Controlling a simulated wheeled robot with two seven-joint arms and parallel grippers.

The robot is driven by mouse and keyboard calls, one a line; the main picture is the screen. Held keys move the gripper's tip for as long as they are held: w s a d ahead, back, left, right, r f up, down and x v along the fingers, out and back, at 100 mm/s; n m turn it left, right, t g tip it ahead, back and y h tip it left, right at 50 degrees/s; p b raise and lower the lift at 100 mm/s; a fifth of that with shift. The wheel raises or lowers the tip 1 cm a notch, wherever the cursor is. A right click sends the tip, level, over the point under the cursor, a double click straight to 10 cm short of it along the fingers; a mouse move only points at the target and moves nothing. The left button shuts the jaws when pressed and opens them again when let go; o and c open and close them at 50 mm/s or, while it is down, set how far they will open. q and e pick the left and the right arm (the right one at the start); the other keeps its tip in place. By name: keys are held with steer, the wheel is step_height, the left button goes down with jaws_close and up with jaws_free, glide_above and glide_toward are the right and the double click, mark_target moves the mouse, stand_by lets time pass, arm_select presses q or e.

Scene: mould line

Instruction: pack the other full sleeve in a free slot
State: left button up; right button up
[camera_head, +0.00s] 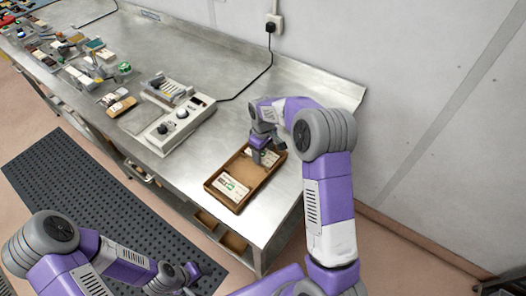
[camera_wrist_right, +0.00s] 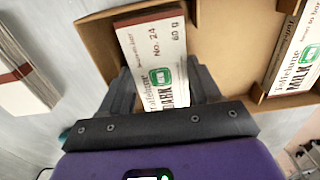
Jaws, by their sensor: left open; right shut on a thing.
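A brown open carton (camera_head: 262,176) sits near the right end of the steel bench; it also shows in the right wrist view (camera_wrist_right: 222,75). My right gripper (camera_head: 262,154) is shut on a white sleeve (camera_wrist_right: 155,60) marked DARK, No. 24. In the right wrist view this sleeve overlaps the carton's end; I cannot tell if it touches the bottom. A second sleeve (camera_head: 233,187), marked MILK in the right wrist view (camera_wrist_right: 295,60), lies at the carton's near end. My left gripper (camera_head: 191,273) is open and empty, low in front of the bench.
A white item with a brown band (camera_wrist_right: 22,72) lies outside the carton in the right wrist view. A grey-white machine with knobs (camera_head: 173,130) stands left of the carton. Smaller items crowd the bench's far left. The wall (camera_head: 400,60) is close behind.

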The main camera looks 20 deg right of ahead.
steer(key=shift+f, duration=0.1)
stand_by(0.3)
steer(key=o, duration=1.1)
steer(key=shift+c, duration=0.2)
step_height(320, 180, up, 8)
steer(key=shift+f+p, duration=0.2)
steer(key=shift+p, duration=0.3)
